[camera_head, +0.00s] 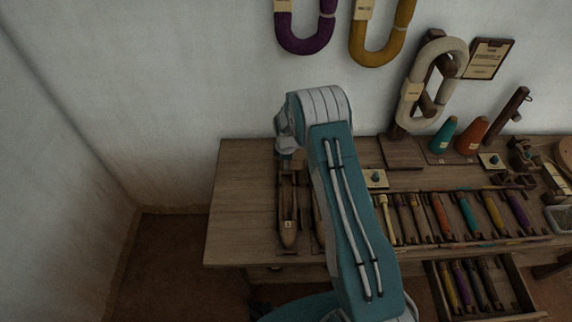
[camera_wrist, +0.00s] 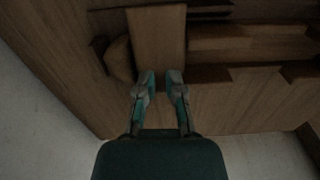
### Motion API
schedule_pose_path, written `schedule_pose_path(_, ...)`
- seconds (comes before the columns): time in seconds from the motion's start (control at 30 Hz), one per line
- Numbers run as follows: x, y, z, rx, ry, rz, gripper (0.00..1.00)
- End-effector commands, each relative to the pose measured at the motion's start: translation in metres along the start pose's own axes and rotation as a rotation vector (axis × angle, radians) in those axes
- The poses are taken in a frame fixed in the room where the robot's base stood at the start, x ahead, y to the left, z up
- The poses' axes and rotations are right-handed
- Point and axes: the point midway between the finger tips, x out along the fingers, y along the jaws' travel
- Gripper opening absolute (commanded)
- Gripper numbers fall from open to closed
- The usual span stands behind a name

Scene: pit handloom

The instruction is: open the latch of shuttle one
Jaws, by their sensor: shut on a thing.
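A long wooden shuttle (camera_head: 288,205) with a small pale label lies in a wooden holder at the left end of the bench. I take it to be shuttle one; the label is too small to read surely. My gripper (camera_wrist: 161,77) points down at the far end of this shuttle, and in the head view my arm hides most of it. In the wrist view its fingertips are close together with a narrow gap, over brown wood. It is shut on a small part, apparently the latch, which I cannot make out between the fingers.
The wooden bench (camera_head: 237,205) is bare at its left end. Several coloured bobbins lie in a rack (camera_head: 480,243) to the right, with an open drawer (camera_head: 518,287) below. Cones (camera_head: 472,135) and a yarn-skein stand (camera_head: 404,152) stand at the back, near the wall.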

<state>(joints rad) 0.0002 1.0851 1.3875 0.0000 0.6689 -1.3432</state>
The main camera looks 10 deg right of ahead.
Motion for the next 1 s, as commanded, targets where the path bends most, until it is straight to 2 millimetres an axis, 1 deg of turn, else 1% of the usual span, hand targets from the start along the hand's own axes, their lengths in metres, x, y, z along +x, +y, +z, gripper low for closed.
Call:
schedule_pose_path(0.2, 0.0005, 0.0003, 0.0001, -0.036, 0.000, 0.001, 0.00)
schedule_pose_path(0.57, 0.0005, 0.0003, 0.0002, -0.041, 0.000, 0.001, 0.00)
schedule_pose_path(0.6, 0.0005, 0.0003, 0.0002, -0.041, 0.000, 0.001, 0.16)
schedule_pose_path(0.63, 0.0005, 0.0003, 0.0002, -0.040, 0.000, 0.001, 0.26)
schedule_pose_path(1.0, -0.0019, 0.0002, 0.0000, -0.040, 0.000, 0.001, 0.26)
